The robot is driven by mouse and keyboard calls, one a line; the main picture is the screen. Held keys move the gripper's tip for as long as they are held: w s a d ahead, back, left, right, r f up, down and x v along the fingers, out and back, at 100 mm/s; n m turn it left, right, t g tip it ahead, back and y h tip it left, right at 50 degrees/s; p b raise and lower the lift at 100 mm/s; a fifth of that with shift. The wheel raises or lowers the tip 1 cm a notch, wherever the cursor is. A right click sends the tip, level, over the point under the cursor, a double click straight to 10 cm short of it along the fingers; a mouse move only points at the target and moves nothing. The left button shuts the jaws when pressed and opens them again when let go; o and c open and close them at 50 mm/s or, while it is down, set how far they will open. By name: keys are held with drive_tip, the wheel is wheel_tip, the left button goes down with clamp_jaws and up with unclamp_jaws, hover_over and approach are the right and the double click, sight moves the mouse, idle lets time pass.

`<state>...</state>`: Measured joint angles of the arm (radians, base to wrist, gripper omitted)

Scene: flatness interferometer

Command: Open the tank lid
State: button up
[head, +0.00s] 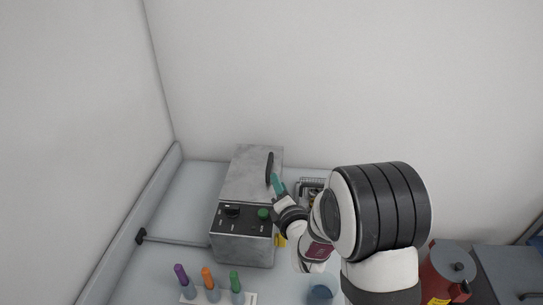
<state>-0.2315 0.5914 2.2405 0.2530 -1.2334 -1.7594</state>
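The tank is a grey metal box (228,249) with a dark control panel (240,218) on its front, bearing a black knob and a green button. Its flat metal lid (246,175) lies on top and looks closed. A black bar handle (270,167) stands at the lid's right side. My gripper (278,182), with teal fingertips, is at the near end of this handle, coming from the right. I cannot tell whether it touches the handle or how far its fingers are apart.
A rack (250,298) with purple, orange and green-handled tools stands in front. A blue cup (320,288) is at the lower middle. A red container (444,275) and grey box (508,272) stand at right. A metal rod with a black end (141,236) lies left of the tank. Walls close the back and left.

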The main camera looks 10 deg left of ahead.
sight(270, 160)
drive_tip(key=x, duration=1.3)
drive_tip(key=shift+c, duration=0.3)
clamp_jaws()
idle(0.7)
